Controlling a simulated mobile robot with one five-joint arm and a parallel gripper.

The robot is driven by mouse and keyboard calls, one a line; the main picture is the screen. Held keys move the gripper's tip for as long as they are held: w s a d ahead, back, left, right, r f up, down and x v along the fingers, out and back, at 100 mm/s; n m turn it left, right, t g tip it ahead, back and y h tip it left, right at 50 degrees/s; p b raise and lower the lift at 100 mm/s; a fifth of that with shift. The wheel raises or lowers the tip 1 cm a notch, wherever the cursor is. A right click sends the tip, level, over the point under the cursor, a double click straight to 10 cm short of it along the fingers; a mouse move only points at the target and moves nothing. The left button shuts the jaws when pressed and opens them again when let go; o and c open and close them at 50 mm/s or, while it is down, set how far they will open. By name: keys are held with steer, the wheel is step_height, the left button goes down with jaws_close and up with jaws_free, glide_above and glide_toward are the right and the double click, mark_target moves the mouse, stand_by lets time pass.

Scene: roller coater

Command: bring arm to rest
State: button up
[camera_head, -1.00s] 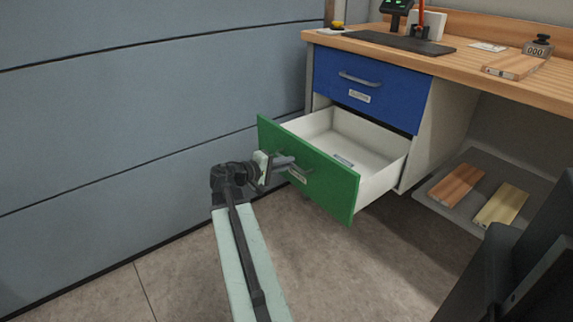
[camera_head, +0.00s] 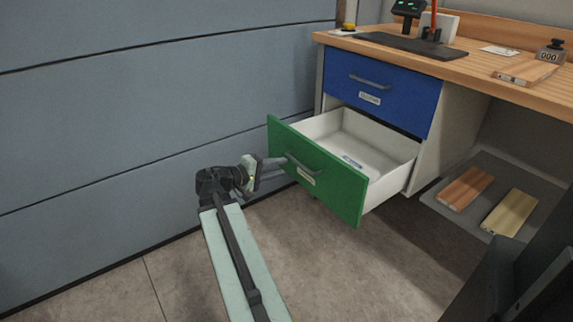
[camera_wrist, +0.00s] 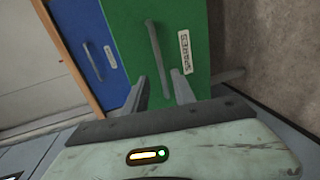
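My gripper (camera_head: 277,163) is in front of the green drawer (camera_head: 335,186), just left of its grey bar handle (camera_head: 303,165). In the wrist view, the two fingers of my gripper (camera_wrist: 158,82) are apart, with nothing clamped between them. The drawer handle (camera_wrist: 155,50) shows ahead, its lower end in line with the gap between the fingers. The green drawer is pulled out, and its white inside looks empty apart from a small label on its floor. My arm reaches up from the bottom of the head view.
A closed blue drawer (camera_head: 376,92) is above the green one, under a wooden worktop (camera_head: 455,66). A reddish board (camera_head: 465,188) and a pale board (camera_head: 510,212) lie on a low grey shelf. A grey panelled wall (camera_head: 130,110) stands left. Floor (camera_head: 330,270) is open in front of the drawer.

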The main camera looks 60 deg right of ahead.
stand_by(0.5)
steer(key=w+a+r+n+t+p, duration=0.2)
steer(key=w+a+r+t+p, duration=0.15)
steer(key=w+a, duration=0.6)
steer(key=w+a+f+n+t+y+p, duration=0.2)
steer(key=w+a+f+y+p, duration=0.15)
steer(key=w+a, duration=0.55)
steer(key=s+a+f+y+p, duration=0.1)
steer(key=a+f+y, duration=0.25)
steer(key=a, duration=0.75)
steer(key=a+f+y+p, duration=0.2)
steer(key=a+y, duration=0.2)
steer(key=a, duration=0.8)
steer(key=s+a+f+y+p, duration=0.1)
steer(key=a+f+y, duration=0.25)
steer(key=a, duration=0.75)
step_height(320, 180, up, 38)
steer(key=p, duration=3.7)
steer(key=shift+w+d+n, duration=0.2)
steer(key=shift+d+n, duration=0.05)
steer(key=shift+n, duration=0.05)
steer(key=shift+f+t, duration=0.15)
steer(key=shift+t, duration=0.1)
